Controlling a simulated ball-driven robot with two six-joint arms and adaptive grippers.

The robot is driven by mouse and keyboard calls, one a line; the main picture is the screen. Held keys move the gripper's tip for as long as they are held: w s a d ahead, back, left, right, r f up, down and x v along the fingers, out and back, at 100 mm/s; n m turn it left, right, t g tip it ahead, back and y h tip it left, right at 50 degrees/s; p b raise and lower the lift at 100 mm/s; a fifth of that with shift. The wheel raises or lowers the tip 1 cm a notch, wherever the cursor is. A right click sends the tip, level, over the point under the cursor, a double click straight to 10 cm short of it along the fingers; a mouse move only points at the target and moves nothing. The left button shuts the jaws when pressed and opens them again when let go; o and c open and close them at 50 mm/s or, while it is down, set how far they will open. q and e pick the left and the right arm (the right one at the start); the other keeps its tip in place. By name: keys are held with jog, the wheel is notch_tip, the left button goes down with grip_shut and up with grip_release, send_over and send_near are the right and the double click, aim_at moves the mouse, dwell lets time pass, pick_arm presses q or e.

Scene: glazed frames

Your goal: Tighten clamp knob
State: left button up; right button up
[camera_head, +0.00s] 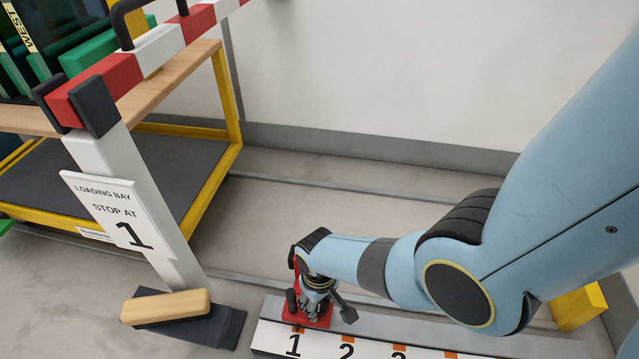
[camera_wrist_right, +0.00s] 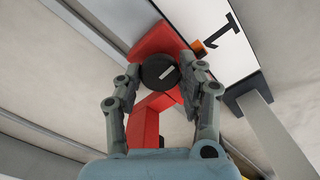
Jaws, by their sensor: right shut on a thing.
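The red clamp (camera_head: 318,312) stands on the pale rail (camera_head: 390,340) at the mark 1. In the right wrist view the red clamp body (camera_wrist_right: 148,120) shows behind a round black knob (camera_wrist_right: 160,71) with a light bar on its face. My right gripper (camera_head: 318,292) is at the clamp; in the right wrist view its two fingers (camera_wrist_right: 158,82) stand on either side of the knob and are shut on it. In the head view the gripper hides most of the knob. My left gripper is not in view.
A red and white barrier (camera_head: 160,48) on a white post carries a sign (camera_head: 122,213) reading "LOADING BAY STOP AT 1". A wooden-handled block (camera_head: 165,307) lies at its foot. A yellow-framed cart (camera_head: 215,180) stands behind. The floor behind the rail is clear.

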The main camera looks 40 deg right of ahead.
aim_at(319, 305)
jog(key=m, duration=0.3)
jog(key=shift+m, duration=0.3)
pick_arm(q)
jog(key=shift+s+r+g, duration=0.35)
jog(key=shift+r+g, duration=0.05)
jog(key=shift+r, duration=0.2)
pick_arm(e)
jog(key=shift+m, duration=1.6)
pick_arm(q)
jog(key=shift+p, duration=0.3)
pick_arm(e)
jog(key=o, duration=1.2)
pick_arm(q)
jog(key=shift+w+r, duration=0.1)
pick_arm(e)
notch_tip(319, 305, up, 12)
jog(key=shift+f, duration=0.1)
